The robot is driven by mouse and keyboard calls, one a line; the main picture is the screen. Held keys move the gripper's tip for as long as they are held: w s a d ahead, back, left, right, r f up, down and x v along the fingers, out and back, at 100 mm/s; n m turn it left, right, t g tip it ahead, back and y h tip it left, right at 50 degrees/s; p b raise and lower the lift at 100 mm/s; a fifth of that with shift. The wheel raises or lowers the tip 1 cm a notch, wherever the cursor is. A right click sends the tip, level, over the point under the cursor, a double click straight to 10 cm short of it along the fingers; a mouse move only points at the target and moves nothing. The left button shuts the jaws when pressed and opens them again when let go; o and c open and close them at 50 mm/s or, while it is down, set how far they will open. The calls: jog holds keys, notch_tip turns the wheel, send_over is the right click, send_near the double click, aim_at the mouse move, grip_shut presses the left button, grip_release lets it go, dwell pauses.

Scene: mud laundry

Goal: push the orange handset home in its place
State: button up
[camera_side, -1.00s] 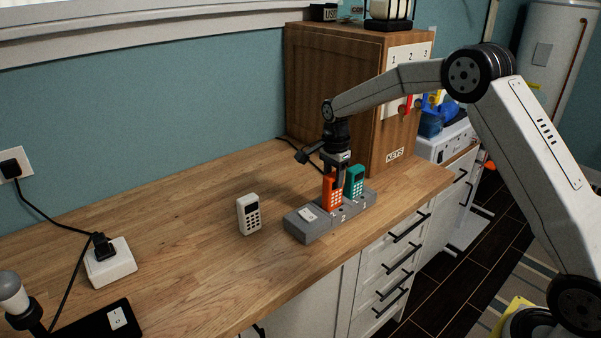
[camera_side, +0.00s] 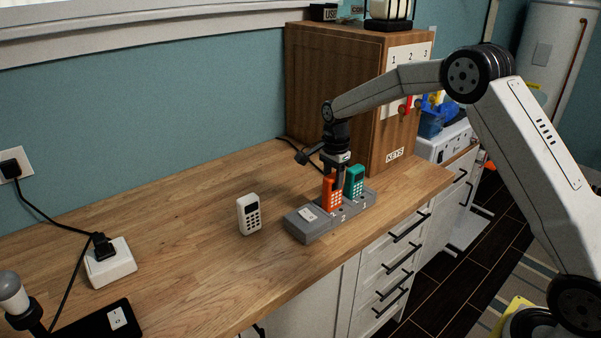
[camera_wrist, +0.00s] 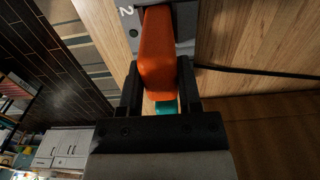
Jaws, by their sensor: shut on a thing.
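The orange handset (camera_side: 332,194) stands upright in the middle of the grey charging dock (camera_side: 308,232); whether it is fully seated I cannot tell. My gripper (camera_side: 337,172) is above it with its fingers down around its upper part. In the wrist view my gripper (camera_wrist: 160,88) is shut on the orange handset (camera_wrist: 158,50), one finger on each side. The teal handset (camera_side: 354,181) stands in the dock just right of the orange one, and a bit of it shows in the wrist view (camera_wrist: 166,107). The dock's left slot is empty.
A white handset (camera_side: 248,214) stands on the wooden counter (camera_side: 190,240) left of the dock. A wooden key cabinet (camera_side: 335,95) stands close behind the dock. A white socket box (camera_side: 110,262) with a black cable is at the left. The counter's front edge is near the dock.

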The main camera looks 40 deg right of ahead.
jog(key=shift+f, duration=0.45)
dwell(1.2)
jog(key=o, duration=1.1)
jog(key=c, duration=0.4)
jog(key=shift+r, duration=0.1)
jog(key=shift+r, duration=3.9)
